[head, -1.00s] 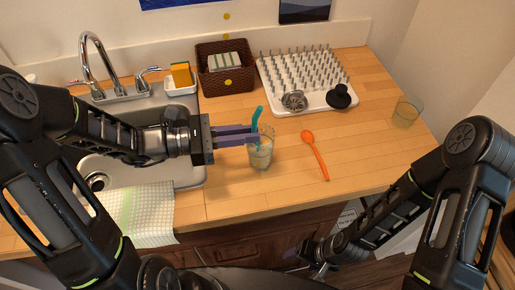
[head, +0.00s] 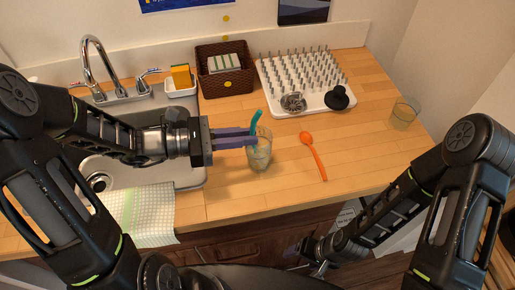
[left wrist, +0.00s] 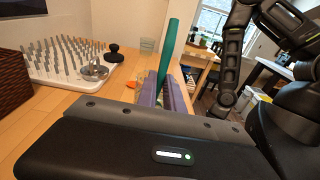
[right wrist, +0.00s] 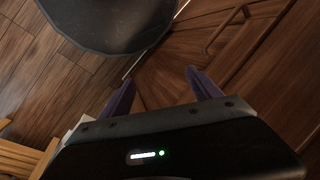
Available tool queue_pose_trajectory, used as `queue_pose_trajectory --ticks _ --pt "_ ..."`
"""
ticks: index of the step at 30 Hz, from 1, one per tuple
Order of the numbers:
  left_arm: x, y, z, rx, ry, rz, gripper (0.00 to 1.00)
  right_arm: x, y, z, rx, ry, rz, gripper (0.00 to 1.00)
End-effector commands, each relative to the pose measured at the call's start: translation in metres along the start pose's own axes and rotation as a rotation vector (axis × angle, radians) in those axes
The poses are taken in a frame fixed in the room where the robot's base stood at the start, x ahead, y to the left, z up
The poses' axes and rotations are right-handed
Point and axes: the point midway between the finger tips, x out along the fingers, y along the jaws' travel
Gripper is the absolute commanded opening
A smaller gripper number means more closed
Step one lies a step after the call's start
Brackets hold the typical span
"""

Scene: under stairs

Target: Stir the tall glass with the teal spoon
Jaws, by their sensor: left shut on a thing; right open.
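The tall glass (head: 261,156) stands upright on the wooden counter, right of the sink. The teal spoon (head: 256,118) stands in it, its handle sticking up above the rim and its lower end inside the glass. My left gripper (head: 254,138) comes in from the left at rim height and is shut on the spoon's handle. In the left wrist view the teal handle (left wrist: 170,48) rises between the purple fingers (left wrist: 167,92). My right gripper (right wrist: 160,88) is open and empty, low in front of the cabinet.
An orange spoon (head: 314,157) lies right of the glass. A shorter glass (head: 404,115) stands at the counter's right end. Behind are a white drying rack (head: 299,107) with a metal strainer and black stopper, and a brown basket (head: 226,82). A checked cloth (head: 146,215) hangs by the sink.

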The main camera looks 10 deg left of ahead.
Motion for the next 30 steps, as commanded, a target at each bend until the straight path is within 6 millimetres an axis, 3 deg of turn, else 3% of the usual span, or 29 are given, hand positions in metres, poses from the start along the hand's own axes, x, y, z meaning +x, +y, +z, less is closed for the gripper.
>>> queue_pose_trajectory --ticks 1,9,30 --pt "-0.003 -0.002 -0.011 -0.020 0.048 0.008 0.00 -0.007 -0.002 0.000 0.000 0.000 0.000 0.73" --pt "-0.004 -0.001 0.021 -0.012 0.045 0.009 0.00 -0.023 -0.008 0.001 0.000 0.000 0.000 0.73" --pt "-0.006 0.000 0.095 -0.004 0.038 0.008 0.00 -0.022 -0.008 0.001 0.000 0.000 0.000 0.73"
